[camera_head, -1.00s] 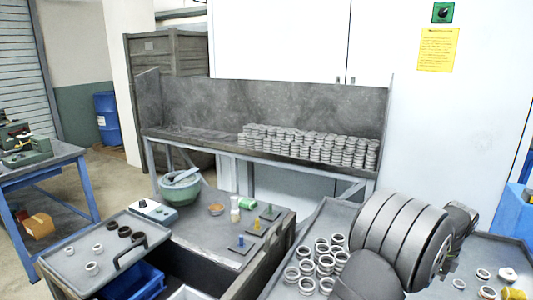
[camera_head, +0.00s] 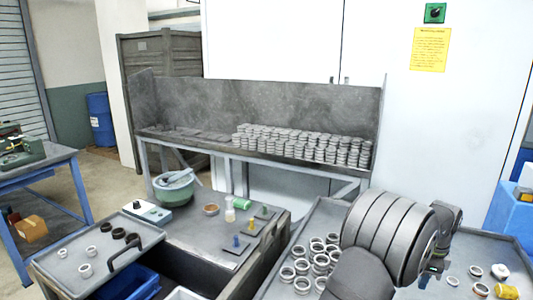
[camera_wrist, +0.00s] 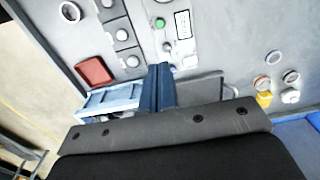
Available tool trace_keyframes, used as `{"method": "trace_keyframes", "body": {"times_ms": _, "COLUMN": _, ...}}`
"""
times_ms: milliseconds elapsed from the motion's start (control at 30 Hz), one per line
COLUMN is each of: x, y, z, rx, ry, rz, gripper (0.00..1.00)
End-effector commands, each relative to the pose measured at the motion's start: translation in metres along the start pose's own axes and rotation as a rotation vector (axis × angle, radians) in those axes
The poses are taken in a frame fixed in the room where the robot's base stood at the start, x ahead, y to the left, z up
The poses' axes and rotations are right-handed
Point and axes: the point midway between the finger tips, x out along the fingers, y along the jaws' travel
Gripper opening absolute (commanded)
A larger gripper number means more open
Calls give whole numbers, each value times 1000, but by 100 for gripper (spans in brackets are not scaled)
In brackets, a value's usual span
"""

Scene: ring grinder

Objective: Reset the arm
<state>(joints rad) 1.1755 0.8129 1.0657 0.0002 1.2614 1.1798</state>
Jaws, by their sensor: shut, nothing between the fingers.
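My gripper (camera_wrist: 160,72) shows in the wrist view as two blue fingers closed together, with nothing between them. It hangs above a grey surface with a control panel (camera_wrist: 122,35) of several buttons and a green button. In the head view my arm's dark rounded links cover the right front, and I cannot make out the fingers there.
Several metal rings (camera_head: 312,262) lie in a grey tray at front centre-right. Stacked rings (camera_head: 300,146) fill a rear shelf. A left tray (camera_head: 75,240) holds a few rings. A green bowl (camera_head: 174,190) stands on the middle table. A blue container (camera_wrist: 112,98) shows in the wrist view.

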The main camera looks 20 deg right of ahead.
Motion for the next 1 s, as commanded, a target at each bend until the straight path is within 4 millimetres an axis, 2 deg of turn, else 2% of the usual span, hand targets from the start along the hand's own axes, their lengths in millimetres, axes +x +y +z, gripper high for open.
{"method": "trace_keyframes", "body": {"times_ms": 100, "x": -17, "y": 0, "z": 0, "rx": 0, "ry": 1, "rz": -1, "gripper": 0}}
{"method": "trace_keyframes", "body": {"times_ms": 300, "x": -30, "y": 0, "z": 0, "rx": 1, "ry": 0, "rz": 1, "gripper": 0}}
{"method": "trace_keyframes", "body": {"times_ms": 1000, "x": -34, "y": 1, "z": 3, "rx": -6, "ry": 0, "rz": -1, "gripper": 0}}
